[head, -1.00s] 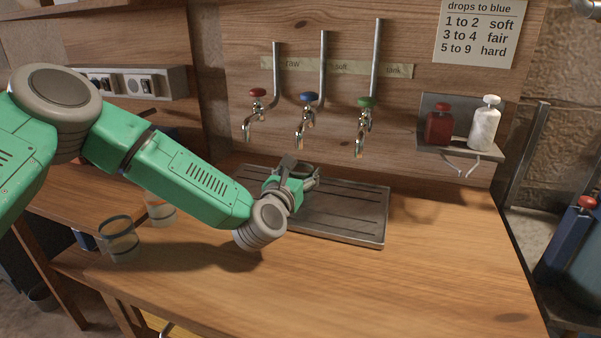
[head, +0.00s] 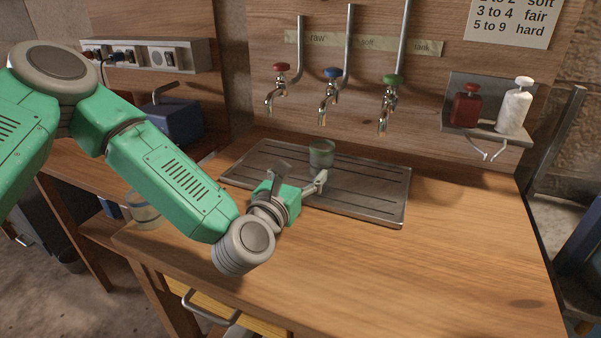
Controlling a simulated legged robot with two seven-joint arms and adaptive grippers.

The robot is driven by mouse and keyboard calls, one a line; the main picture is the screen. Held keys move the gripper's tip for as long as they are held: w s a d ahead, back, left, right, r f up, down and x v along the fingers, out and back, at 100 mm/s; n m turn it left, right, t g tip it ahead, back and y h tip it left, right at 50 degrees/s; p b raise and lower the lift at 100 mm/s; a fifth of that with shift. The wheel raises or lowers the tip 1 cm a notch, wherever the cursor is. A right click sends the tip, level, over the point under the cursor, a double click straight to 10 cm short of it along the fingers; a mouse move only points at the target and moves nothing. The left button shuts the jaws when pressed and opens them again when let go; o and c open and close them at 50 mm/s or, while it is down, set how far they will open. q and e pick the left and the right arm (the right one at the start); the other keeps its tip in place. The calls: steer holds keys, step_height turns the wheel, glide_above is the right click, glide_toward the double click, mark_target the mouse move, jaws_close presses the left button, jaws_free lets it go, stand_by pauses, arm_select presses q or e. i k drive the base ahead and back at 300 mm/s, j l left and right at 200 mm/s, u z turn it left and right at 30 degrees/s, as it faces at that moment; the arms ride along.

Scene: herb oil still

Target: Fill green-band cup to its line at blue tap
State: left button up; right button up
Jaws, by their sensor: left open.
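The green-band cup (head: 321,153), clear with a greenish tint, stands upright on the metal drip tray (head: 385,207), roughly below the blue tap (head: 331,73). Its line and any water in it are too small to tell. No stream shows from the blue tap's spout. My left gripper (head: 301,176) is open and empty, in front of the cup and apart from it, low over the tray's front edge. My right gripper is not in view.
A red tap (head: 281,68) and a green tap (head: 393,80) flank the blue one. Another clear cup (head: 143,211) stands at left, partly behind my arm. Red (head: 466,104) and white (head: 514,107) bottles stand on a wall shelf. The counter's right part is clear.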

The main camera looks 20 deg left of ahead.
mark_target(333, 73)
steer(key=k, duration=1)
